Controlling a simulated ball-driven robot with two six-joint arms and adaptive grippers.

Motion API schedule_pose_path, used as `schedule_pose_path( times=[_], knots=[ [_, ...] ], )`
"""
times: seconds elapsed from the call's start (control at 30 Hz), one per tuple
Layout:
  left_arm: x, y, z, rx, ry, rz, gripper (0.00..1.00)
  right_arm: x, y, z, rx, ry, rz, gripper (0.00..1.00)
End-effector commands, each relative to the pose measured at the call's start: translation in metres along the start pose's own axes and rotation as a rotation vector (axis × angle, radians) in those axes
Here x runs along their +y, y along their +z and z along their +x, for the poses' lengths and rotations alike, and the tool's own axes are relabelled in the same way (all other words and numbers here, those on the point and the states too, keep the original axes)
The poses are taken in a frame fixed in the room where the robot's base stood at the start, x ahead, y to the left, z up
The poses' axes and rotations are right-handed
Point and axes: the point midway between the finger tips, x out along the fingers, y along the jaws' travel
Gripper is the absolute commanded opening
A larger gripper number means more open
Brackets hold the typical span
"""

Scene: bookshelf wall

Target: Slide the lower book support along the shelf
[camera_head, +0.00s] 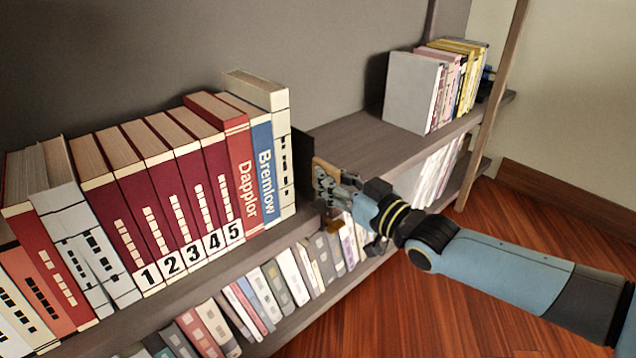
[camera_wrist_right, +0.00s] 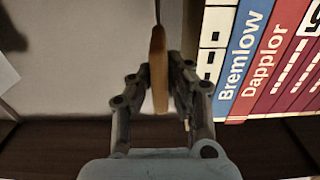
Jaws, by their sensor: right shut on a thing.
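The book support shows as a dark upright plate (camera_head: 303,158) with a light wooden part, at the right end of the row of books on the upper visible shelf. My right gripper (camera_head: 328,188) is shut on its wooden part at the shelf's front. In the right wrist view the wooden part (camera_wrist_right: 158,65) stands edge-on between the two fingers of my right gripper (camera_wrist_right: 157,88). The fingers partly hide the support. The dark plate stands close beside the cream end book (camera_head: 280,140); I cannot tell whether they touch. My left gripper is not in view.
The row holds the blue Bremlow book (camera_head: 264,170), the red Dapplor book (camera_head: 240,165) and several numbered volumes. Bare shelf (camera_head: 360,140) lies right of the support, up to a grey book (camera_head: 412,92) heading another group. More books (camera_head: 270,295) fill the shelf below.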

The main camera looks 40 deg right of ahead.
Motion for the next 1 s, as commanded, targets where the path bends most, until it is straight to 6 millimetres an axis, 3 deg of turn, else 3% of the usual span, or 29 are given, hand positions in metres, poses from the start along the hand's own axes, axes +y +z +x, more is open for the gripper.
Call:
schedule_pose_path(
  times=[0.47,0.8,1.0],
  knots=[
    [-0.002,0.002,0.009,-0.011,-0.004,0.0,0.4,0.092,0.002,0.0,-0.004,0.0,-0.004,0.0],
    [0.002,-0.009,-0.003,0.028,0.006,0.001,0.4,0.151,0.003,0.0,-0.005,0.001,-0.003,0.0],
    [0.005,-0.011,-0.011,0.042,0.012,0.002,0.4,0.174,0.003,-0.001,-0.004,0.0,-0.001,0.0]
  ],
)
